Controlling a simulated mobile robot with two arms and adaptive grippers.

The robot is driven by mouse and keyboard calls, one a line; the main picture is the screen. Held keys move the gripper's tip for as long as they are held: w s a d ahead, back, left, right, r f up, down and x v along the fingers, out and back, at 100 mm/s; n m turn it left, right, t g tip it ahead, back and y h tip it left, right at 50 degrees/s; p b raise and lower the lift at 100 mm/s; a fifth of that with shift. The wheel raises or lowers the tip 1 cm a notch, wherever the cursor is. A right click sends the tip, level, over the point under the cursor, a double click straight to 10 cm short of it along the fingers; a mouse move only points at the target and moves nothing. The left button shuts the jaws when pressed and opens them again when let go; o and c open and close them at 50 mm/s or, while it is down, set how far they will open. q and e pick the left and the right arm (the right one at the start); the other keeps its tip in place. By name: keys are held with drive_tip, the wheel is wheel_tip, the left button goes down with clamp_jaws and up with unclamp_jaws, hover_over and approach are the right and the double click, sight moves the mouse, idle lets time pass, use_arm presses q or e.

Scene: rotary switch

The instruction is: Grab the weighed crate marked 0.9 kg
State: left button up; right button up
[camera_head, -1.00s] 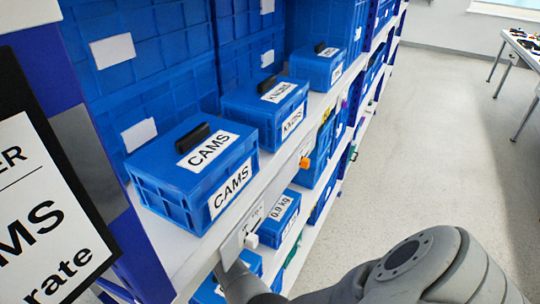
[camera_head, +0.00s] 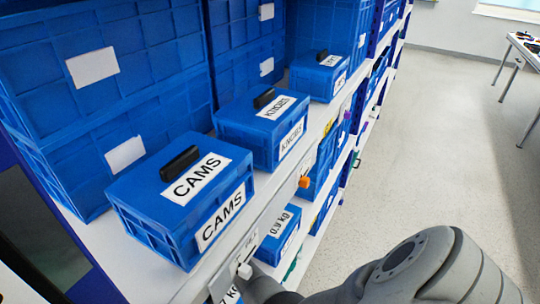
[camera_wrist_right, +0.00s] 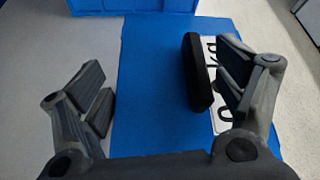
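The blue crate labelled 0.9 kg (camera_head: 272,250) sits on the lower shelf in the head view, below the upper row of crates. My right arm reaches to the shelf just in front of it, and its gripper is hidden there. In the right wrist view my right gripper (camera_wrist_right: 168,90) is open above a blue crate lid (camera_wrist_right: 150,60). The lid's black handle (camera_wrist_right: 197,75) lies between the fingers, close to the right finger. That finger covers much of the white label, so I cannot read which crate this is. My left gripper is not in view.
Another label ending in kg (camera_head: 230,296) shows at the bottom edge.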

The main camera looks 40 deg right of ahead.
drive_tip(key=shift+d+f, duration=0.15)
drive_tip(key=shift+d, duration=0.05)
drive_tip(key=c, duration=0.5)
drive_tip(key=shift+s, duration=0.1)
drive_tip(key=c, duration=1)
drive_tip(key=shift+r, duration=0.2)
